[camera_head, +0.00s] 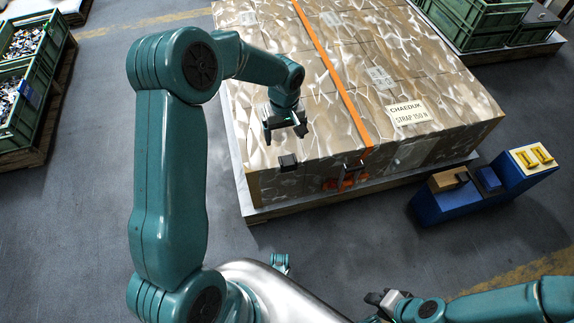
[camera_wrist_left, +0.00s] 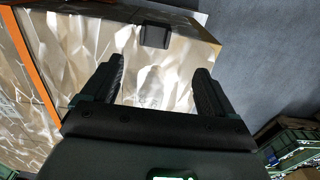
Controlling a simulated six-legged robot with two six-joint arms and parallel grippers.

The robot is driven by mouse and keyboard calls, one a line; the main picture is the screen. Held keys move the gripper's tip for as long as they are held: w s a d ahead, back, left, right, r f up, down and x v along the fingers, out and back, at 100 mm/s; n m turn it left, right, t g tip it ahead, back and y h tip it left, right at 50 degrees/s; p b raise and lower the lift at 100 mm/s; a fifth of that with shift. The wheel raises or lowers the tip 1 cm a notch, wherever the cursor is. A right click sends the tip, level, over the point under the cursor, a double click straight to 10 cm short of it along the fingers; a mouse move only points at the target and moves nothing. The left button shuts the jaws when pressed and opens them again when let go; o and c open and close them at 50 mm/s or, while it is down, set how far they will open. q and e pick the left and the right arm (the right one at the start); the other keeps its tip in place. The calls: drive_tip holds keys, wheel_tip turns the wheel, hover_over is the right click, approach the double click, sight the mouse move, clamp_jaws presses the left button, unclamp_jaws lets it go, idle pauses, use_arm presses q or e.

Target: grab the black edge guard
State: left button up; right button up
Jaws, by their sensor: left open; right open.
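The black edge guard (camera_head: 288,161) is a small dark piece on the front top edge of the large wrapped load, left of the orange strap. In the left wrist view the edge guard (camera_wrist_left: 155,36) lies beyond the fingertips, roughly centred between them. My left gripper (camera_head: 286,132) is above the load's top, just behind the guard in the head view. My right gripper (camera_head: 384,297) is low near the bottom edge, away from the load, open and empty.
The load (camera_head: 255,70) stands on a pallet (camera_head: 275,211), with an orange strap (camera_head: 335,80) over it and a dark buckle-like tool (camera_head: 350,174) on its front face. A blue tool cart (camera_head: 460,200) is at right. Green crates (camera_head: 40,75) stand left.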

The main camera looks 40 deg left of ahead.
use_arm(q)
drive_tip(key=b, duration=0.1)
hover_over(288, 161)
drive_tip(key=f, duration=0.5)
drive_tip(key=shift+s+a+f, duration=0.2)
drive_tip(key=shift+s+f, duration=0.1)
drive_tip(key=shift+w+d+f, duration=0.1)
drive_tip(key=shift+f, duration=0.4)
wheel_tip(288, 161, down, 5)
drive_tip(key=shift+w+d+f+b, duration=0.1)
drive_tip(key=shift+w+b, duration=0.05)
drive_tip(key=shift+b, duration=1.1)
drive_tip(key=c, duration=1.1)
